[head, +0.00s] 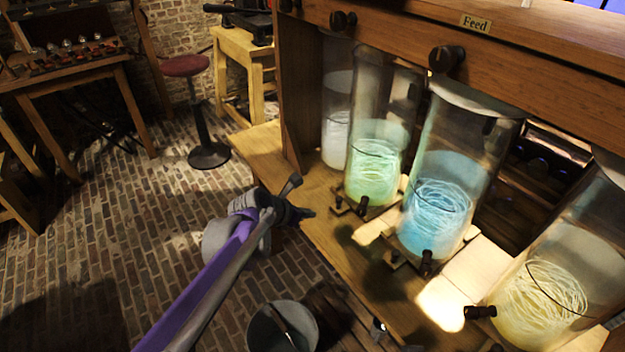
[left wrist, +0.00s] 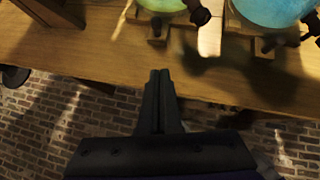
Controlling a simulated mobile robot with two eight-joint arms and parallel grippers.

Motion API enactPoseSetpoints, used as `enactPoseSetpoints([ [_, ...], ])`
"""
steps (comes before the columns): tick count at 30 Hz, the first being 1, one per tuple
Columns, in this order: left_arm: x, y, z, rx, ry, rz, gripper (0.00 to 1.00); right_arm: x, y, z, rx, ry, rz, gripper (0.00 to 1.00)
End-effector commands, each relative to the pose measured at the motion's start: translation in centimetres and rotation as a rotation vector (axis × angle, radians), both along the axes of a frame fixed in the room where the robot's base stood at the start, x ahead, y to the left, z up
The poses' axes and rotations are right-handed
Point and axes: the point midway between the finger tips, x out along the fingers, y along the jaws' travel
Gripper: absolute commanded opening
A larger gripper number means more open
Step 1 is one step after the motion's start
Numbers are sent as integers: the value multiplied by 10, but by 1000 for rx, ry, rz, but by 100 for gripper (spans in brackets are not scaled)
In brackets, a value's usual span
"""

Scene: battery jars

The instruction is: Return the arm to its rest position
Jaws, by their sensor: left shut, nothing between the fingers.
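My left arm comes in from the lower left in the head view, and its gripper (head: 300,213) is near the front edge of the wooden bench, in front of the green jar. In the left wrist view the two dark fingers (left wrist: 160,82) are pressed together with nothing between them, over the bench's edge. The green jar (head: 374,135) and the blue jar (head: 447,170) stand upright on the bench, apart from the gripper. My right gripper is not in view.
A yellow jar (head: 545,290) and a whitish jar (head: 337,110) stand in the same row under the wooden beam (head: 400,25). A grey bucket (head: 262,333) is below the bench's front. A red stool (head: 186,66) stands farther back. The brick floor (head: 110,230) at left is largely clear.

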Motion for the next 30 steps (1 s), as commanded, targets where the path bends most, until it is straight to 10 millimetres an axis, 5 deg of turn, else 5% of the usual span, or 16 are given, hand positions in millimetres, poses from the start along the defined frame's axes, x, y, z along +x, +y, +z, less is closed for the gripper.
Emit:
enactPoseSetpoints([
  [6, -6, 4, 2, 27, -14, -24, 0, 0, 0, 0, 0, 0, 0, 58],
  [10, -34, 21, 6, 178, -91, -161, 0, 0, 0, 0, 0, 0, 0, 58],
  [19, -165, 91, 0, 811, -354, -847, 0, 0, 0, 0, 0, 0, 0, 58],
  [24, -238, 127, -19, 1113, -451, -1287, 0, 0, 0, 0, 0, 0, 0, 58],
  [30, -304, 157, -45, 1331, -510, -1728, 0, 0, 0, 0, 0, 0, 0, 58],
])
